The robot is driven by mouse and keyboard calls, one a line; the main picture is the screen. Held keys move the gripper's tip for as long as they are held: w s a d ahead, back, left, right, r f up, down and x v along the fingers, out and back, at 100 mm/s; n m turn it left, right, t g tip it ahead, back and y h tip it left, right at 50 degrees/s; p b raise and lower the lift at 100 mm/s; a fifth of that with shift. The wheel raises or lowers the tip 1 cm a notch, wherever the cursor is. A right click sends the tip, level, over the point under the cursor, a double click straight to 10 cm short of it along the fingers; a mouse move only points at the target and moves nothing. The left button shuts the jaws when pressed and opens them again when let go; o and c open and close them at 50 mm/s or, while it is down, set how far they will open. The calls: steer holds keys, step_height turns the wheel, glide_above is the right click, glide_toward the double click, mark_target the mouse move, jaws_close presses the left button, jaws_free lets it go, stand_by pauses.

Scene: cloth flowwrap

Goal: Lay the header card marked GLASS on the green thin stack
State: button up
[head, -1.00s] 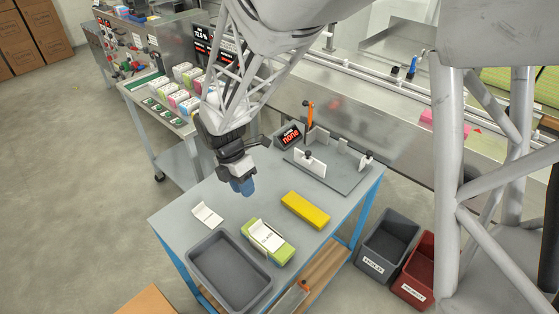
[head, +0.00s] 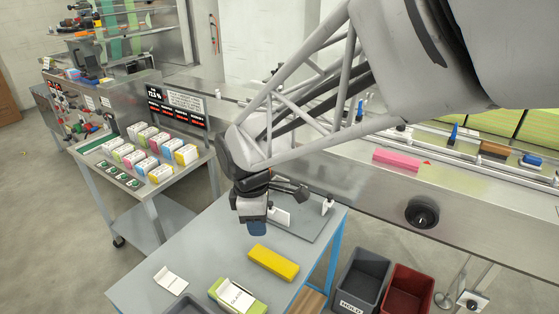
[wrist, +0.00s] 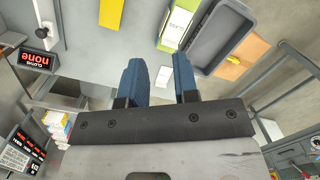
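The green thin stack (head: 258,309) lies at the bottom of the head view. A white header card (head: 236,296) with dark lettering that looks like GLASS lies on top of it. Both show in the wrist view: the green stack (wrist: 172,45) and the card (wrist: 180,20). My gripper (head: 257,229) is above the table, behind the stacks and clear of them. In the wrist view its two blue fingers (wrist: 160,66) are apart with nothing between them. A second white card (head: 171,280), its print too small to read, lies on the table to the left.
A yellow stack (head: 273,262) lies behind the green one. A grey tray (wrist: 204,53) is beside the green stack. A grey fixture (head: 303,222) stands at the table's back right. Grey (head: 343,303) and red (head: 388,305) bins stand right of the table.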

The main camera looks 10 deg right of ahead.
steer(key=s+d+r+m+t, duration=0.3)
steer(key=s+d+r+m, duration=0.4)
steer(key=s+d+m, duration=0.5)
steer(key=s+m, duration=0.1)
steer(key=m, duration=0.2)
steer(key=shift+s+r+y, duration=0.15)
steer(key=shift+y, duration=0.15)
